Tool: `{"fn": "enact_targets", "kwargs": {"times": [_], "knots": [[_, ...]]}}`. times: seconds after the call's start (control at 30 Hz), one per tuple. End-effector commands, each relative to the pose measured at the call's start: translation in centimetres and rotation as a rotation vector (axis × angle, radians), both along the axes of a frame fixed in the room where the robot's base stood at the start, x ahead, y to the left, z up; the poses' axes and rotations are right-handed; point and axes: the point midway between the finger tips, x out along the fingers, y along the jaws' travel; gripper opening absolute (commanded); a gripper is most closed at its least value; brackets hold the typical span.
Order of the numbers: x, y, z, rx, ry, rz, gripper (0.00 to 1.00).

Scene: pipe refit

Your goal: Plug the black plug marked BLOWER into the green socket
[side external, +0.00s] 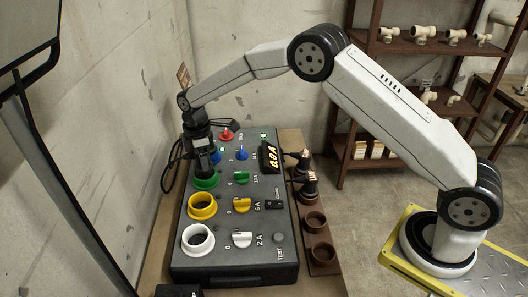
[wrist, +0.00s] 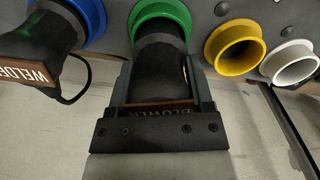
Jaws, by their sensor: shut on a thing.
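The black plug marked BLOWER (wrist: 160,72) is held between the jaws of my gripper (wrist: 160,92). Its label shows upside down at the jaw base in the wrist view. The plug's front end meets the green socket (wrist: 160,13) and appears to sit within its ring; how deep it goes is hidden. In the side view my gripper (side external: 204,150) is above the green socket (side external: 205,183), with the plug upright and lined up with the ring.
A black plug marked WELDER (wrist: 38,48) is in the blue socket (wrist: 88,15) beside it. The yellow (side external: 202,206) and white (side external: 198,239) sockets are empty. The grey panel (side external: 235,262) has coloured knobs and a display (side external: 270,157).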

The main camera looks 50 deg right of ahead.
Motion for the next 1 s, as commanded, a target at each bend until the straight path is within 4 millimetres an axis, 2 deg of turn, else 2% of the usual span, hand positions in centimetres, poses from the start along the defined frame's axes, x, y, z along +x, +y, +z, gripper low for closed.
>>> {"fn": "enact_targets", "kwargs": {"times": [1.0], "knots": [[0.01, 0.0, -0.85, 0.0, 0.0, 0.0, 0.0]]}}
